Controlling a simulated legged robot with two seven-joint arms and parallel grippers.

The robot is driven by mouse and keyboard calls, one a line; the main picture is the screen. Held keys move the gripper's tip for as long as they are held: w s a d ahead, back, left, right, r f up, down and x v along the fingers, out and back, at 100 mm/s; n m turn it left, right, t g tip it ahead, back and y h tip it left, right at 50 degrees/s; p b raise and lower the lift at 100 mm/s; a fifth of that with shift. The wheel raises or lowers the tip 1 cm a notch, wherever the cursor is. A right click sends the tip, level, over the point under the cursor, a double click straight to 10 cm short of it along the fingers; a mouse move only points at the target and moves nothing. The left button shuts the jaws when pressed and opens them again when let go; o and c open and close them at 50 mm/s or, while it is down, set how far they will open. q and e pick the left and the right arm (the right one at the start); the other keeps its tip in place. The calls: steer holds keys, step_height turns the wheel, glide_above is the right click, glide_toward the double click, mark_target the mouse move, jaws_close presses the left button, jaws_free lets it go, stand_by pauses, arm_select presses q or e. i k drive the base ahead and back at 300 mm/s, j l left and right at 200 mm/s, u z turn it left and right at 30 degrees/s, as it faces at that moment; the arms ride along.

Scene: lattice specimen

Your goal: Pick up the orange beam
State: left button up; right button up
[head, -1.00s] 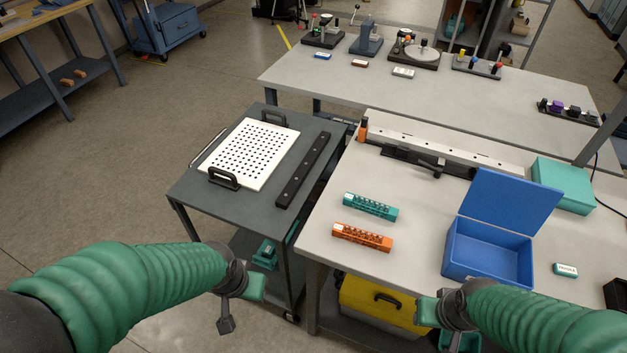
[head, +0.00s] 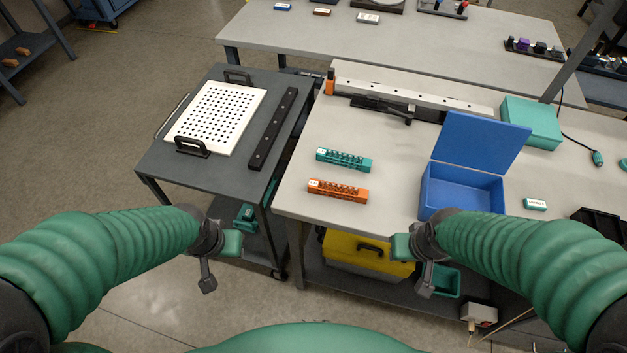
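The orange beam (head: 338,191) is a short lattice bar with a white label at its left end. It lies flat near the front left edge of the grey table (head: 290,203). A similar teal beam (head: 344,160) lies just behind it. My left gripper (head: 220,262) hangs in front of the dark cart, left of and below the orange beam, apart from it. My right gripper (head: 412,262) hangs in front of the table's front edge, right of and below the beam. Neither touches anything. The finger gaps are hard to make out.
An open blue box (head: 462,190) stands right of the beams, with a teal box (head: 530,122) behind it. A dark cart (head: 160,160) with a white perforated plate (head: 217,117) adjoins the table on the left. A yellow case (head: 350,250) sits below.

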mark_target(315, 186)
steer(key=l+z, duration=0.25)
steer(key=z, duration=0.25)
steer(key=i+l+z, duration=0.1)
steer(key=z, duration=0.4)
steer(key=i+l+z, duration=0.15)
steer(key=l+z, duration=0.15)
steer(key=z, duration=0.15)
